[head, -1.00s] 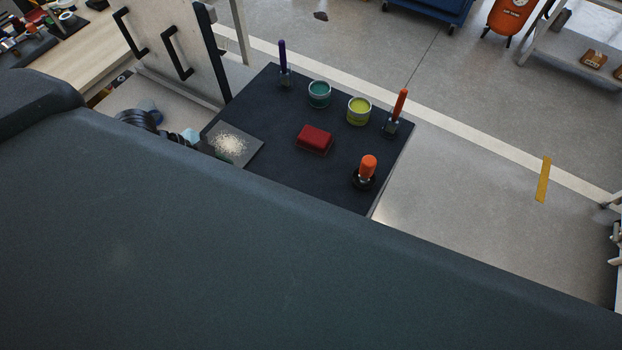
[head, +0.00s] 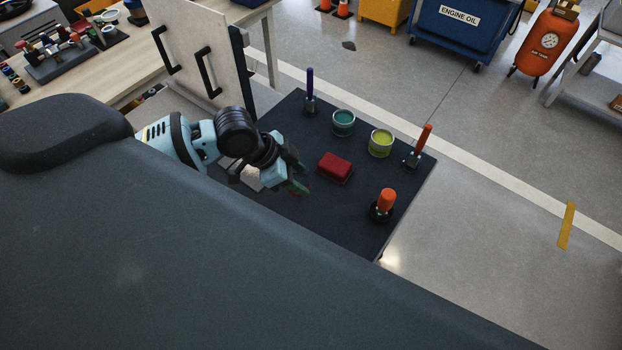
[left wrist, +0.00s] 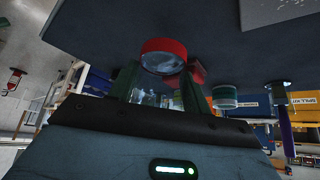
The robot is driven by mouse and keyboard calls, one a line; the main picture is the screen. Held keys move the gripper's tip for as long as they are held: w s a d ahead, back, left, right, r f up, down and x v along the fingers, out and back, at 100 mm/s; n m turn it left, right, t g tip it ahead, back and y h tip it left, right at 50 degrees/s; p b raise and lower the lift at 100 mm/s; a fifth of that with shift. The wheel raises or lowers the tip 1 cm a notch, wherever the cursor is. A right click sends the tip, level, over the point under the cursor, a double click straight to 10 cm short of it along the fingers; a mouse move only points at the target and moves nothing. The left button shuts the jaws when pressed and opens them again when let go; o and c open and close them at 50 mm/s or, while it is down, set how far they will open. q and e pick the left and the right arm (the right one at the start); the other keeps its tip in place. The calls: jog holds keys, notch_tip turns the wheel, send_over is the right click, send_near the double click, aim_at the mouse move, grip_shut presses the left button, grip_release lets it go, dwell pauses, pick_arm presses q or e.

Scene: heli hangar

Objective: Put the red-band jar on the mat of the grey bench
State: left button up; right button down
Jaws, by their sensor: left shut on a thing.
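My left gripper (head: 298,176) is over the near left part of a dark-topped table (head: 330,225). In the left wrist view the gripper (left wrist: 165,85) is shut on the red-band jar (left wrist: 163,50), a clear glass jar with a red ring at one end, between its green fingers. The dark top shows beyond the jar; whether they touch I cannot tell. In the head view the jar is not clearly seen. A grey mat (head: 248,180) with pale grains is mostly hidden behind the gripper. I cannot tell whether this is the grey bench. My right gripper is out of view.
On the dark top stand a red block (head: 335,167), a teal pot (head: 343,122), a yellow-green pot (head: 381,143), a purple-handled tool (head: 310,90), an orange-handled tool (head: 419,146) and an orange knob (head: 385,204). A white cabinet door (head: 205,50) stands behind, beside a wooden bench (head: 115,68).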

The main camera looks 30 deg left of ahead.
aim_at(307, 171)
pick_arm(q)
jog(key=shift+w+d+f, duration=0.1)
jog(key=shift+w+d, duration=0.85)
jog(key=shift+w, duration=0.25)
jog(key=shift+w+d+f, duration=0.1)
jog(key=shift+f, duration=1.7)
jog(key=shift+f, duration=0.1)
jog(key=o, duration=1.1)
jog(key=shift+r, duration=0.2)
jog(key=v, duration=1.2)
jog(key=shift+p, duration=0.45)
